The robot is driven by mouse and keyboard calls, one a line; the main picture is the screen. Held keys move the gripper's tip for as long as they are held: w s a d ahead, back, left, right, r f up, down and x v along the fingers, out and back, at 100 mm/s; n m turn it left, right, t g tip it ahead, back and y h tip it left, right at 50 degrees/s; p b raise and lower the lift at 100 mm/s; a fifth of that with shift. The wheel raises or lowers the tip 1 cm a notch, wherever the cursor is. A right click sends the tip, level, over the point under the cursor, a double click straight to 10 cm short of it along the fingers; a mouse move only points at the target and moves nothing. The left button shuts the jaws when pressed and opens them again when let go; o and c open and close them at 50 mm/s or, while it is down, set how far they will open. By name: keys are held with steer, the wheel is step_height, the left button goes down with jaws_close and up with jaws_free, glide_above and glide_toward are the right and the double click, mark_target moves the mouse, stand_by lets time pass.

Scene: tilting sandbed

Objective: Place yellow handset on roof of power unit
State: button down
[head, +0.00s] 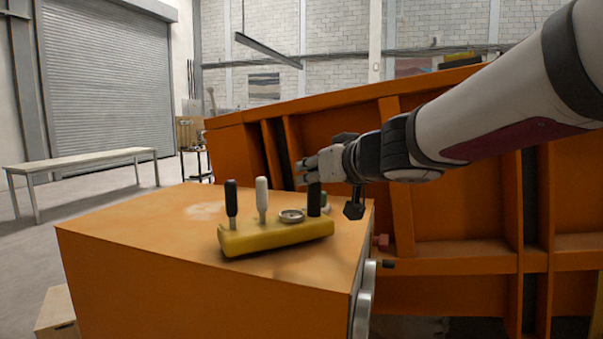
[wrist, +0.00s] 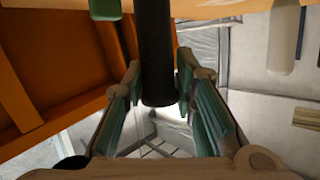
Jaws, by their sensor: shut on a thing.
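The yellow handset (head: 275,236) is a long yellow block with a black lever (head: 231,203), a white lever (head: 262,200), a round dial (head: 291,215) and a black post (head: 314,199) at its right end. It is over the orange roof (head: 150,222) of the power unit, lying at an angle to its front edge. I cannot tell whether its underside fully touches the roof. My gripper (head: 318,182) comes in from the right and is shut on the black post. In the wrist view the post (wrist: 156,55) stands between my fingers, with the white lever (wrist: 285,40) beside it.
A large orange ribbed frame (head: 450,220) stands tilted right behind the power unit. Handles (head: 362,308) stick out on the unit's right side. A pale bench (head: 80,160) stands at the left. The left part of the roof is clear.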

steer(key=shift+f+b, duration=0.35)
steer(key=shift+f, duration=0.15)
steer(key=c, duration=1.2)
jaws_free()
steer(key=v, duration=1.2)
steer(key=d+r+m+t+h, duration=0.1)
steer(key=d+m+t+h, duration=0.25)
steer(key=d+h, duration=0.35)
steer(key=s+d+f+m+g+h, duration=0.3)
steer(key=s+d+f+g, duration=0.1)
steer(key=s+d+f, duration=0.35)
steer(key=s+a+f+g+y, duration=0.1)
steer(key=s+f+g, duration=0.1)
steer(key=s+f, duration=0.2)
steer(key=s+a+f+n+g+y, duration=0.1)
steer(key=s+a+f+g, duration=0.1)
steer(key=s+f, duration=0.3)
steer(key=s+a+f+n+g+y, duration=0.1)
steer(key=s+f+g, duration=0.3)
steer(key=s+f, duration=0.1)
steer(key=shift+s+a+f+y, duration=0.15)
steer(key=shift+s+y, duration=0.15)
steer(key=shift+s, duration=0.1)
